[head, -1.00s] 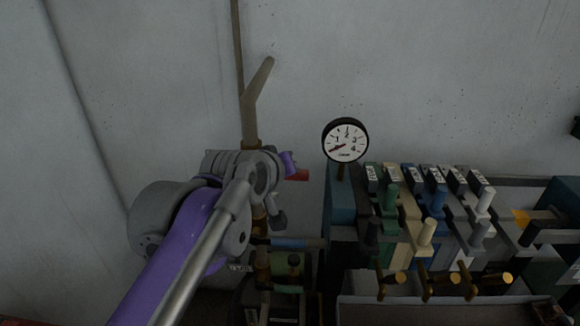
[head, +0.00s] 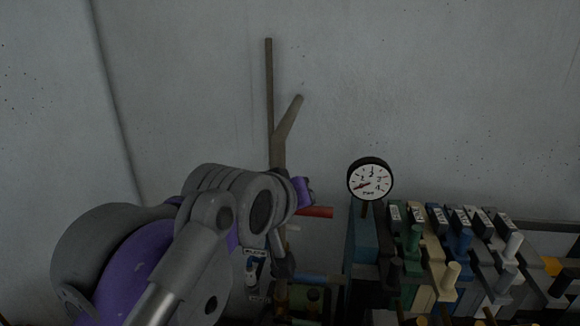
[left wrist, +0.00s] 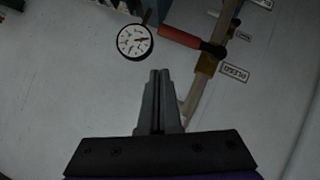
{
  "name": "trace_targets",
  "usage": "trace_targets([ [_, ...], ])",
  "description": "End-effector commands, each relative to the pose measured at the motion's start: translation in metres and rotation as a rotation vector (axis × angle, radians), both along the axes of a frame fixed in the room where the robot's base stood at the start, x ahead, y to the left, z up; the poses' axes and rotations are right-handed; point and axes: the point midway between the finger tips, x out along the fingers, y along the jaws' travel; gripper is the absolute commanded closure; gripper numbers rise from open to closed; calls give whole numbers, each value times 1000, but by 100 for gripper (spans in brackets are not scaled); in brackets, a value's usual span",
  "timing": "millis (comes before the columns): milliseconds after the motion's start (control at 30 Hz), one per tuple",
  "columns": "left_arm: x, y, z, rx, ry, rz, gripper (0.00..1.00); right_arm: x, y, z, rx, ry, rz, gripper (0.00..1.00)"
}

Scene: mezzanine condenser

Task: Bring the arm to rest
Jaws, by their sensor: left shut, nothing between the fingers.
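My left arm comes in from the lower left of the head view, purple and grey, with its wrist bent in front of the wall. Its fingers are hidden there behind the wrist. In the left wrist view my left gripper (left wrist: 159,75) is shut and empty, its two grey fingertips together. The fingers point toward the pale wall, below a round white gauge (left wrist: 135,42) and a red valve handle (left wrist: 185,40). They appear apart from both. My right gripper is in neither view.
A pressure gauge (head: 370,180) stands right of my wrist in the head view. The red handle (head: 318,212) and a thin brown pipe (head: 269,90) are close behind my wrist. A row of coloured valve blocks (head: 440,255) fills the lower right. The upper wall is bare.

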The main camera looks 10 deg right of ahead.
Motion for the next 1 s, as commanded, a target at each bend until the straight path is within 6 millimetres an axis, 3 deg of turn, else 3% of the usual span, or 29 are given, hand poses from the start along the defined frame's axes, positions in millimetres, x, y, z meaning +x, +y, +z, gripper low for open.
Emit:
trace_targets([
  [133,1,60,-65,114,36,61,100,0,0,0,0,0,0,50],
  [267,-14,125,-141,241,94,111,100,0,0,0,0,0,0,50],
  [400,-47,189,-222,358,172,150,100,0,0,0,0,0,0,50],
  [600,-106,250,-316,474,280,178,100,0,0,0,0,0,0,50],
  [700,-128,265,-345,502,318,181,100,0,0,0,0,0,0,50],
  [800,-139,272,-359,518,337,181,100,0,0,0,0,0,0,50],
  [1000,-143,274,-364,523,344,179,100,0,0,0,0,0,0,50],
])
